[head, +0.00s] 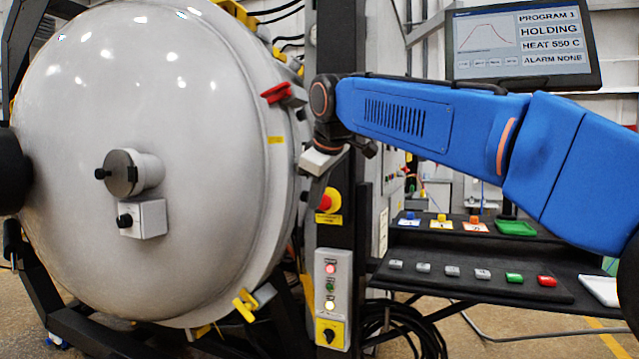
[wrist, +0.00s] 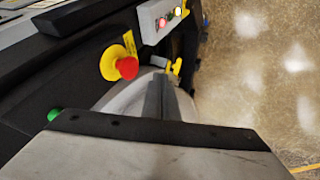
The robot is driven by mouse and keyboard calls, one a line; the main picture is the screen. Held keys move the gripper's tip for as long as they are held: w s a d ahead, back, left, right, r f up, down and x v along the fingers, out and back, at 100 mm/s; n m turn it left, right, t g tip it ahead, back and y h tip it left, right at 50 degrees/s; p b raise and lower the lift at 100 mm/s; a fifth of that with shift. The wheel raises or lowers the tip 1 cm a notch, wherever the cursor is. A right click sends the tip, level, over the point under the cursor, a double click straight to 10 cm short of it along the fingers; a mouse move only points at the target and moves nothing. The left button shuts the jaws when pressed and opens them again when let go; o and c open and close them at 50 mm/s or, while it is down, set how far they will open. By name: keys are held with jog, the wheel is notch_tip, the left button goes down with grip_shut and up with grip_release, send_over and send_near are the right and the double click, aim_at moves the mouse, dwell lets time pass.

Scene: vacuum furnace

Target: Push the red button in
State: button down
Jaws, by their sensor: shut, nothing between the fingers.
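A red mushroom button (head: 326,202) on a yellow base sits on the dark post beside the furnace. It also shows in the wrist view (wrist: 127,67), left of my fingers and apart from them in the picture. My gripper (head: 310,198) is shut and empty, its fingers pointing down just left of the button in the head view. In the wrist view the closed fingers (wrist: 160,95) point past the button toward the floor. The gap in depth is hard to tell. A smaller red key (head: 546,281) lies at the right end of the dark console.
The big furnace door (head: 150,240) fills the left. Below the button is a grey panel (head: 332,300) with lamps and a yellow switch. The console (head: 450,275) and a screen (head: 520,45) are at the right. A red handle (head: 277,93) is near the door's upper rim.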

aim_at(324, 200)
jog(key=shift+w+d+f, duration=0.1)
jog(key=shift+w+d, duration=0.15)
jog(key=shift+w, duration=0.4)
jog(key=shift+w+d+f, duration=0.1)
jog(key=shift+w+d, duration=0.1)
jog(key=shift+w, duration=0.5)
jog(key=shift+w+d, duration=0.25)
jog(key=shift+w, duration=0.4)
jog(key=shift+w, duration=0.1)
jog(key=shift+w+d, duration=0.3)
jog(key=shift+w, duration=0.5)
